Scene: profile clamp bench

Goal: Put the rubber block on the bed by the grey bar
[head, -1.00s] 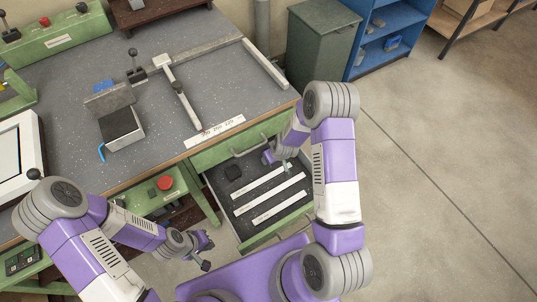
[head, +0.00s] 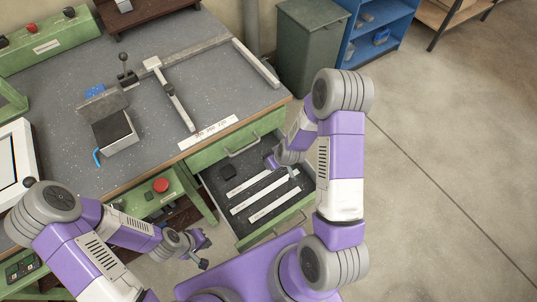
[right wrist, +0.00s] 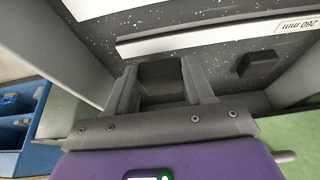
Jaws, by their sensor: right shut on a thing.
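A dark rubber block (right wrist: 162,82) sits between the fingers of my right gripper (right wrist: 163,88), which is shut on it over the open drawer. In the head view that gripper (head: 292,172) is small and partly hidden by its arm, and I cannot make out the block there. A box-shaped bed with a black top (head: 114,130) stands on the bench at the left. An upright grey bar (head: 104,105) runs along its back edge. My left gripper (head: 203,251) is in front of the bench, empty, its fingers apart.
The drawer (head: 245,226) holds labelled white strips (head: 262,196) and another dark block (head: 227,171), also in the right wrist view (right wrist: 258,64). The bench carries a grey fence (head: 200,46), a white-ended arm (head: 172,95) and a black-knobbed lever (head: 123,70). The bench front is mostly clear.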

